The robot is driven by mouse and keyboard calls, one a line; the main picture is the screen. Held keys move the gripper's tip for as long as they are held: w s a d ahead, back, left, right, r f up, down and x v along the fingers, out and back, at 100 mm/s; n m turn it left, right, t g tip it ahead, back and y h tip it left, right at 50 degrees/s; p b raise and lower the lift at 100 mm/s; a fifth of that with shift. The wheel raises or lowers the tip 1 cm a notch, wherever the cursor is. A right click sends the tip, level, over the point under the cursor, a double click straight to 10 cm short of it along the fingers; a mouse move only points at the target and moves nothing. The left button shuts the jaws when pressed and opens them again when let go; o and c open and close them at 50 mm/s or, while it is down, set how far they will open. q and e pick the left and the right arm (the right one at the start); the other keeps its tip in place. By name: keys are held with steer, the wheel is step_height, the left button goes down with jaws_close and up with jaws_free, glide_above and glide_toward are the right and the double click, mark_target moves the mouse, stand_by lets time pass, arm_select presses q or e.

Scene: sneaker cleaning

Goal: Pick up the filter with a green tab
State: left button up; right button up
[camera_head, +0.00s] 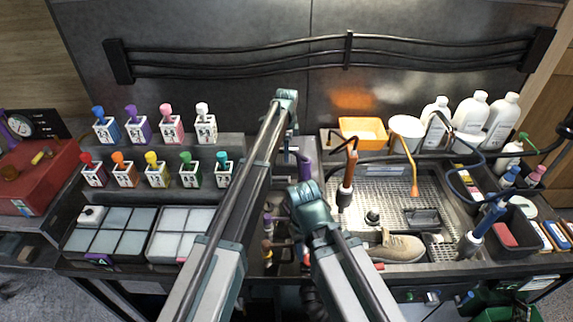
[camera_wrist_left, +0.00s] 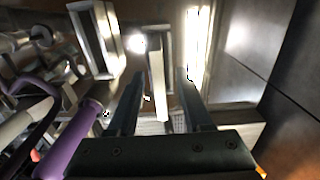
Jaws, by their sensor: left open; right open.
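I cannot make out a filter with a green tab in either view. In the head view, a tray (camera_head: 101,246) of pale grey square panels with a purple tab sits at left, and a second tray (camera_head: 180,233) of panels stands beside it. In the left wrist view my left gripper (camera_wrist_left: 160,100) is open. A pale upright strip (camera_wrist_left: 157,75) shows between its fingers, and nothing is visibly gripped. In the head view my own arm links hide most of both grippers. The right jaws do not show.
White bottles with coloured tops, one with a green top (camera_head: 189,170), stand in two rows on a stepped shelf (camera_head: 150,193). A purple tube (camera_wrist_left: 70,140) lies left of the left gripper. An orange tub (camera_head: 362,128) stands behind.

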steer(key=shift+r, duration=0.1)
arm_select(q)
jaws_close()
steer(key=shift+r, duration=0.15)
step_height(320, 180, up, 10)
steer(key=p, duration=1)
steer(key=s+a, duration=0.4)
steer(key=s, duration=0.5)
steer(key=shift+r+p, duration=0.15)
steer(key=shift+p, duration=0.15)
arm_select(e)
step_height(320, 180, up, 10)
steer(key=shift+r, duration=0.2)
